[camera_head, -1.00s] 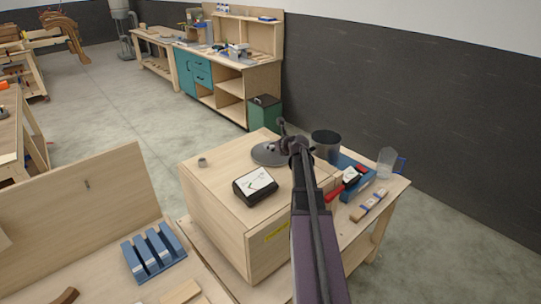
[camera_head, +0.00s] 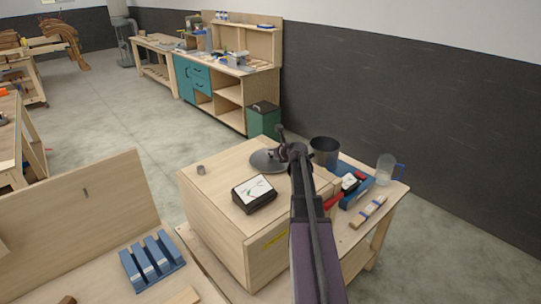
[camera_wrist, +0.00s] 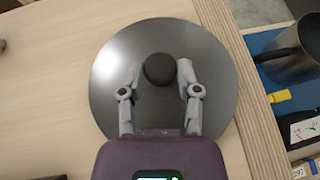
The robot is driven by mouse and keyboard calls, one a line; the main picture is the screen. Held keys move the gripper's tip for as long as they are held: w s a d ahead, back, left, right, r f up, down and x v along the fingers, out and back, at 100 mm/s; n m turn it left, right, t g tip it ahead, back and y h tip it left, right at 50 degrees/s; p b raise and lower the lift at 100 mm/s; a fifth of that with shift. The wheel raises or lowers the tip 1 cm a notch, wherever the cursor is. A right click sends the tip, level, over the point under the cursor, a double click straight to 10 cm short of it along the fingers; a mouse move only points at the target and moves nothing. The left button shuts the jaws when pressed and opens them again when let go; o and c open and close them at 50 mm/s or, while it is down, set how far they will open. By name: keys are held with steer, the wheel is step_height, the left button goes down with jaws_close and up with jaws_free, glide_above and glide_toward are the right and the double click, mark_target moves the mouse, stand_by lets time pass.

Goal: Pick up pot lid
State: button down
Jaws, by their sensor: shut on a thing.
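The pot lid (camera_wrist: 215,85) is a round, dark grey metal disc with a black knob (camera_wrist: 159,68). In the wrist view my gripper (camera_wrist: 160,73) has one finger on each side of the knob and is shut on it. In the head view the lid (camera_head: 262,161) is at the far part of the wooden box top, partly hidden by my arm. I cannot tell whether it is clear of the surface.
The wooden box (camera_head: 215,195) also bears a black-framed meter (camera_head: 254,193) and a small grey ring (camera_head: 200,170). To the right are a dark pot (camera_head: 324,153), a blue tray (camera_head: 355,195), a clear jug (camera_head: 386,168) and a brush (camera_head: 368,212).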

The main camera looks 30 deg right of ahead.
mark_target(273, 159)
step_height(273, 159, up, 10)
steer(key=p, duration=0.9)
steer(key=shift+p, duration=0.3)
steer(key=shift+f, duration=0.1)
stand_by(0.4)
